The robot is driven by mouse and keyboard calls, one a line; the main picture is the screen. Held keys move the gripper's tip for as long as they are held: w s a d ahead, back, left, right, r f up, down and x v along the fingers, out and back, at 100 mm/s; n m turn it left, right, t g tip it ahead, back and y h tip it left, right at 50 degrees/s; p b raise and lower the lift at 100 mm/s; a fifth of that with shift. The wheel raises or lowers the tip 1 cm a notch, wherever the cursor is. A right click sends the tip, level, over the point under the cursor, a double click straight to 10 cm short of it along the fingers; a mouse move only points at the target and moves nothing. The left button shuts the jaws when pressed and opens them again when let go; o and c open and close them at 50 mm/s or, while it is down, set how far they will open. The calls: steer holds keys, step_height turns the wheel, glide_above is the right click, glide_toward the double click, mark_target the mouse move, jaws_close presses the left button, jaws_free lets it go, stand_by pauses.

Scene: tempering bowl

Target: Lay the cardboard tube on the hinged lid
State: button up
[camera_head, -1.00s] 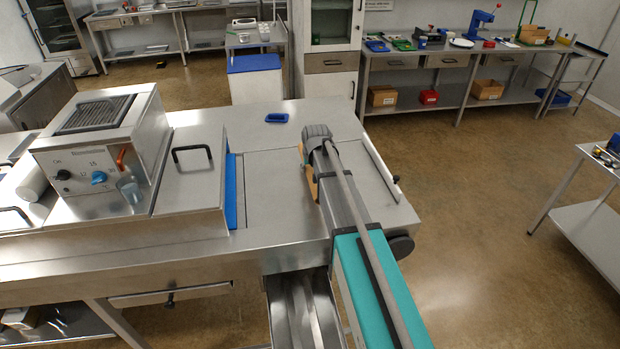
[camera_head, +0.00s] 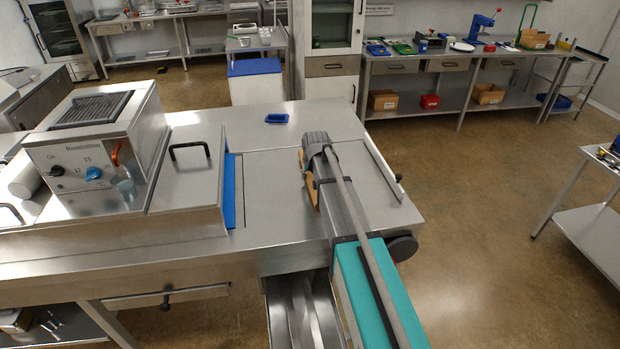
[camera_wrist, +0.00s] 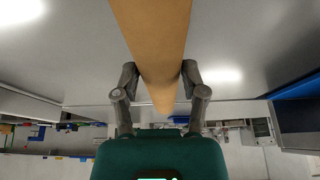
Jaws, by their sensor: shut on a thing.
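The tan cardboard tube (camera_wrist: 152,40) is between the two fingers of my gripper (camera_wrist: 160,80) in the wrist view, and they are shut on it. In the head view only a narrow tan part of the tube (camera_head: 309,188) shows beside my arm, over the right part of the steel counter; my arm hides the rest. I cannot tell its height above the counter. The hinged lid appears to be the flat steel lid with a black handle (camera_head: 190,172), left of my gripper and right of the control box. Nothing lies on it.
A steel control box (camera_head: 90,150) with knobs and a grille stands left of the lid. A clear cup (camera_head: 127,190) is at its front. A blue strip (camera_head: 229,190) edges the lid's right side. A small blue tray (camera_head: 277,118) lies at the counter's back. The counter between is bare.

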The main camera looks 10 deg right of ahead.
steer(key=shift+f, duration=0.15)
steer(key=o, duration=1.1)
steer(key=shift+o, duration=0.2)
steer(key=p+v, duration=1.1)
steer(key=v, duration=0.1)
steer(key=shift+s, duration=0.1)
stand_by(0.8)
steer(key=s+f+g, duration=0.1)
steer(key=s+g, duration=0.3)
steer(key=s, duration=2.2)
steer(key=shift+s+a, duration=0.25)
steer(key=shift+a, duration=0.05)
